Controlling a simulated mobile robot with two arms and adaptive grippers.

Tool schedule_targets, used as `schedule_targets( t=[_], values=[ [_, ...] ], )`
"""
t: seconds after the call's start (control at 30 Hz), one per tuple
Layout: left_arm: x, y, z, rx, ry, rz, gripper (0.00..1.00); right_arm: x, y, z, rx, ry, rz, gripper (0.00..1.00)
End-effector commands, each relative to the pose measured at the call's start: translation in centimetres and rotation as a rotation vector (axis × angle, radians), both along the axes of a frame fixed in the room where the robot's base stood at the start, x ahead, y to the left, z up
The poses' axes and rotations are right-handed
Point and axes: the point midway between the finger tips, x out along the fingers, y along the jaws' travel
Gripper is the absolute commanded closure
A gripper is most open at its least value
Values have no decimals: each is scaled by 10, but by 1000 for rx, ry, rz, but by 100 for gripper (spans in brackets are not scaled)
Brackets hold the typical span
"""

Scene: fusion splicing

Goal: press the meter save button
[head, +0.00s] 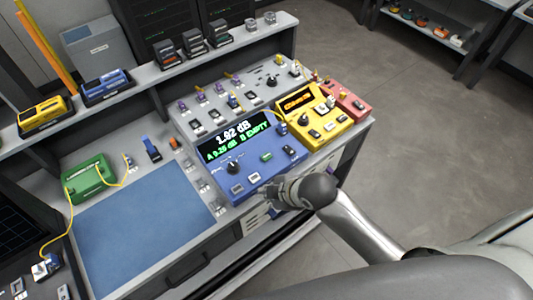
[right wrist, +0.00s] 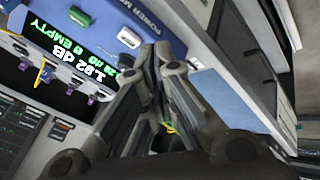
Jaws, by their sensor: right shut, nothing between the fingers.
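The blue power meter (head: 262,172) sits on the bench with its lit display (head: 236,136) reading 1.92 dB, A 9.25 dB and B EMPTY. Its panel has a black knob (head: 233,167), a green button (head: 266,156) and two pale buttons near the front, one left (head: 237,188) and one right (head: 253,177). The labels are too small to tell which one is save. My right gripper (head: 274,194) is shut and empty at the meter's front edge. In the right wrist view its closed fingers (right wrist: 160,52) are close to a white button (right wrist: 128,37); contact cannot be told.
A yellow device (head: 318,126) and a red device (head: 347,103) stand right of the meter. A grey panel with several connectors (head: 245,85) lies behind it. A blue mat (head: 145,235) and a green device (head: 88,178) with a yellow fibre are to the left.

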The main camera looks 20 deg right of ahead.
Motion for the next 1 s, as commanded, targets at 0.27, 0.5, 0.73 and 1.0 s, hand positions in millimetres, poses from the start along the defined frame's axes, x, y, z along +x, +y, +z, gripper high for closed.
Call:
schedule_targets(
  t=[0.27,0.5,0.73,1.0],
  values=[
    [0,0,2,0,0,0,47,68,9,20,-261,-254,519,100],
    [0,0,3,0,0,-1,47,127,-13,31,-526,-440,871,100],
    [0,0,3,-1,0,-1,47,168,-43,43,-722,-543,1066,100],
    [0,-1,3,-1,0,-2,47,180,-54,48,-791,-575,1128,100]
  ],
)
